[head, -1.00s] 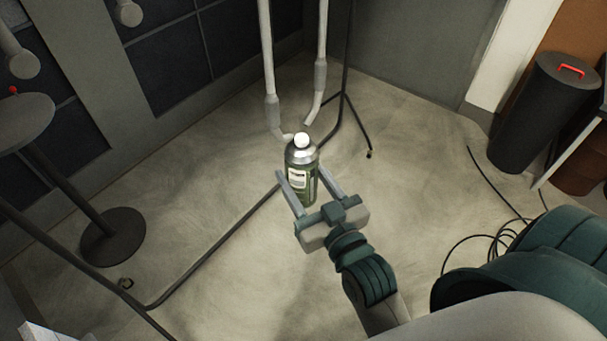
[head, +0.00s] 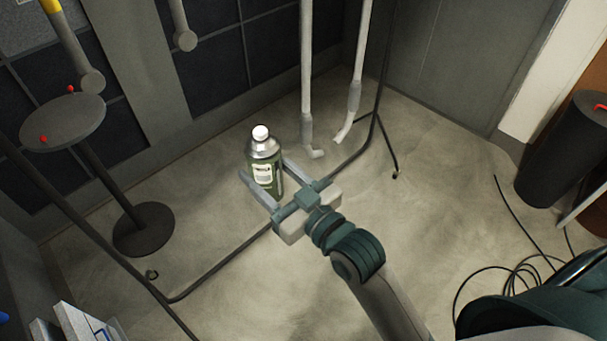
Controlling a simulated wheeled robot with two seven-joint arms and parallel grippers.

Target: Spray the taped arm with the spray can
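The spray can (head: 264,172) is green and silver with a white cap and a pale label. It is upright between the fingers of my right gripper (head: 271,184), which holds it in front of the stand's thin bars. The taped arm (head: 72,48) is a grey hanging tube at the upper left, with a yellow band of tape (head: 50,5) at the picture's top edge and a rounded lower end. The can is to the right of and below it in the picture, well apart. My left gripper is not in view.
A round grey stand (head: 62,122) with red knobs is at left. Another grey tube (head: 179,22) and two white tubes (head: 307,80) hang at the back. A black bin (head: 560,160) and coiled cable (head: 500,288) are at right. Floor between is open.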

